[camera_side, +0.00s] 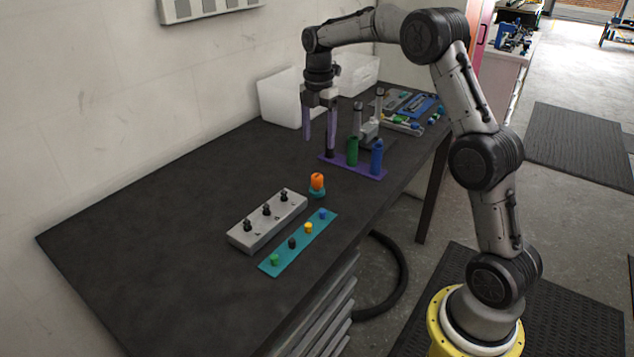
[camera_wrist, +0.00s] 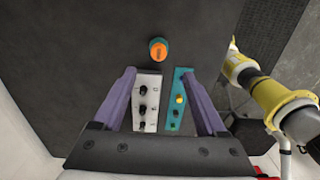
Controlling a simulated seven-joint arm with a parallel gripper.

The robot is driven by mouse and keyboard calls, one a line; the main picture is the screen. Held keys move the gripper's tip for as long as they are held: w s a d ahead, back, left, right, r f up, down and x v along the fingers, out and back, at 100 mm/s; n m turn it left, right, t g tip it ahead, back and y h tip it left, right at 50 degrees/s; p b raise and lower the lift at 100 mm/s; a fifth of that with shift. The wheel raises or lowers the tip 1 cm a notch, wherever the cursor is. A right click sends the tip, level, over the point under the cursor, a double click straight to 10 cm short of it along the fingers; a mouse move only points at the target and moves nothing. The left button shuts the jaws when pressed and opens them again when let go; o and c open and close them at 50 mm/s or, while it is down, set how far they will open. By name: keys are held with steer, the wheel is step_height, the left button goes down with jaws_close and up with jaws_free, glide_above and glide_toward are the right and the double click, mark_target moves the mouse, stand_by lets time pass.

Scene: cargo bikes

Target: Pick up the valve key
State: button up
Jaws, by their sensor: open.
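No piece is plainly marked as the valve key. An orange piece (camera_side: 317,181) stands upright on a small teal round base (camera_side: 317,192) on the dark bench, and may be it. In the wrist view the orange piece (camera_wrist: 158,51) lies beyond the fingertips, near the middle. My gripper (camera_side: 318,145) is open, its two purple fingers pointing down above the bench, behind the orange piece and close to the purple tray.
A grey block (camera_side: 245,237) with three black knobs and a teal strip (camera_side: 285,253) with several coloured caps lie in front. The purple tray (camera_side: 370,173) holds green and blue cylinders (camera_side: 376,157). White bins (camera_side: 279,99) stand by the wall. The bench's left part is clear.

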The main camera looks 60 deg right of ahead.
mark_target(317, 176)
step_height(317, 176, down, 13)
steer(key=shift+w+a+r, duration=0.1)
steer(key=shift+a, duration=0.05)
stand_by(0.4)
steer(key=shift+c, duration=0.2)
jaws_close()
